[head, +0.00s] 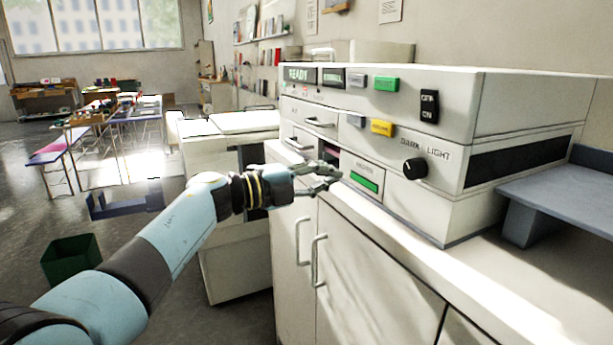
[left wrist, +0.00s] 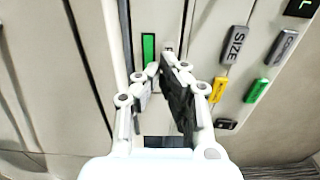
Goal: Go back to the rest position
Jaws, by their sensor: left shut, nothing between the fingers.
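My left arm reaches in from the left in the head view. My left gripper (head: 325,180) is shut and empty, close in front of the white copier-like machine (head: 520,100). Its tips are just left of a panel with a green strip (head: 364,180). In the left wrist view the shut gripper (left wrist: 163,66) points at the machine's front, with the green strip (left wrist: 148,50) just beyond the fingertips. I cannot tell whether the tips touch the panel. My right gripper is not in view.
The machine stands on a white cabinet (head: 350,290) with two handles. A black knob (head: 415,168), a green button (head: 386,84) and a yellow button (head: 381,127) are on its front. A grey shelf (head: 560,195) is at right. A green bin (head: 72,260) stands on the floor at left.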

